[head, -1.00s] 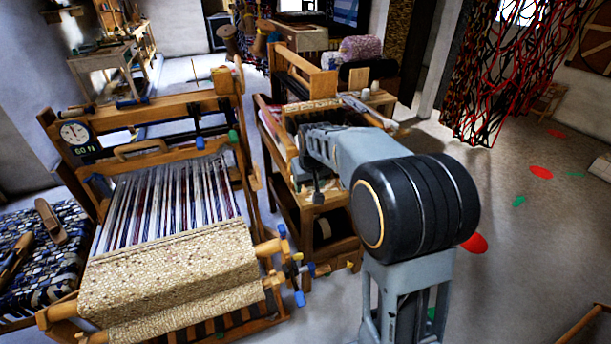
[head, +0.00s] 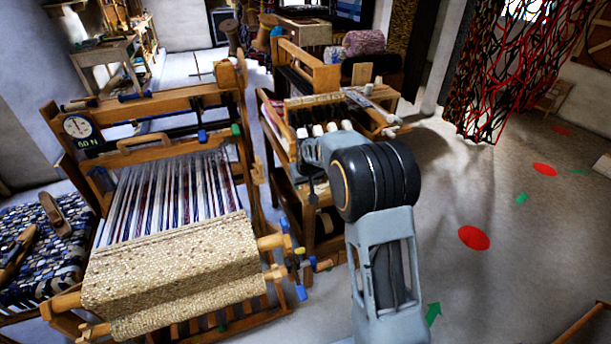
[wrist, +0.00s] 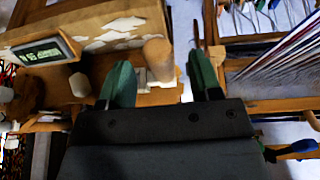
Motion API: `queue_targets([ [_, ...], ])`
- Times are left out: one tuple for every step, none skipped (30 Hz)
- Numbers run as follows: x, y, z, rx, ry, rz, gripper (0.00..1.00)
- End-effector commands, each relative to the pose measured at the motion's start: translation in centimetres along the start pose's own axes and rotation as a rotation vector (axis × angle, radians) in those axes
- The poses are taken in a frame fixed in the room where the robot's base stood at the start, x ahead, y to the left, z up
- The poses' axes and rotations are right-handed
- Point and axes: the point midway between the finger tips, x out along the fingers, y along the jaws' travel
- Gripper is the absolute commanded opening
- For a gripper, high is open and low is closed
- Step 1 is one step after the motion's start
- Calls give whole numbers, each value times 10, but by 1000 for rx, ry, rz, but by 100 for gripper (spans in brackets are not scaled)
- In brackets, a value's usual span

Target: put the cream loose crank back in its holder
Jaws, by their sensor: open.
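My gripper (wrist: 160,64) is open in the wrist view, its two green fingers apart with nothing held between them. A light wooden cylinder (wrist: 158,58) stands at a wooden ledge (wrist: 150,97) beyond the fingertips, nearer the left finger; I cannot tell its exact distance. A small whitish piece beside that cylinder is partly hidden by the left finger. I cannot make out the cream loose crank or its holder with certainty in either view. In the head view my arm hides the gripper.
A loom (head: 160,147) with a woven cloth stands at left, with blue-ended handles at its right side. A wooden cart (head: 292,215) with several white-topped pieces stands behind my arm.

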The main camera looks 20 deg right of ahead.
Motion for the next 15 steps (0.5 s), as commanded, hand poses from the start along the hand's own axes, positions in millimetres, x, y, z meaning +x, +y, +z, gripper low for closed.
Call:
queue_targets([
  [6, 0, 0, 0, -1, 0, 58],
  [8, 0, 0, 0, 0, 0, 58],
  [10, 0, 0, 0, 0, 0, 58],
  [12, 0, 0, 0, 1, 0, 58],
  [13, 0, 0, 0, 1, 0, 58],
  [15, 0, 0, 0, 1, 0, 58],
  [16, 0, 0, 0, 1, 0, 58],
  [16, 0, 0, 0, 1, 0, 58],
  [17, 0, 0, 0, 1, 0, 58],
  [17, 0, 0, 0, 1, 0, 58],
  [18, 0, 0, 0, 1, 0, 58],
  [18, 0, 0, 0, 1, 0, 58],
  [18, 0, 0, 0, 1, 0, 58],
  [18, 0, 0, 0, 1, 0, 58],
  [18, 0, 0, 0, 1, 0, 58],
])
